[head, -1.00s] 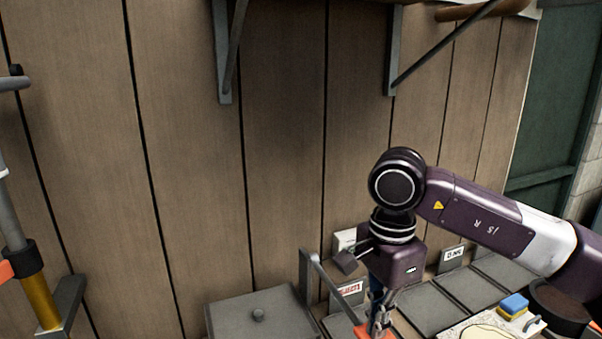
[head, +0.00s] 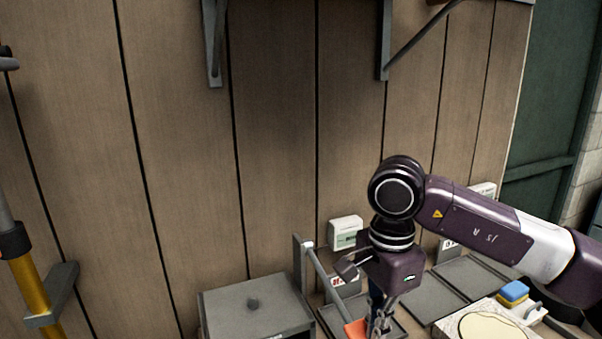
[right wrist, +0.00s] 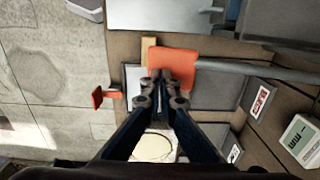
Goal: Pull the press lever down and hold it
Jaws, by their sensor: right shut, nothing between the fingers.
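The press lever is a grey bar (head: 329,287) on an upright post, sloping down toward the front to an orange grip (head: 357,330) at the bottom edge of the head view. In the right wrist view the orange grip (right wrist: 178,62) lies across the centre with the bar running right. My right gripper (head: 378,324) points down beside the grip in the head view. Its closed fingertips (right wrist: 160,77) overlap the grip's near edge in the wrist view, with nothing between them. I cannot tell whether they touch it. My left gripper is not in view.
A grey lidded box (head: 254,303) stands left of the lever. Grey trays (head: 428,299), a white board (head: 452,325) with a pale round piece, and a blue-yellow sponge (head: 513,292) lie right. A wooden wall (head: 280,130) stands behind. A yellow pole (head: 35,290) is far left.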

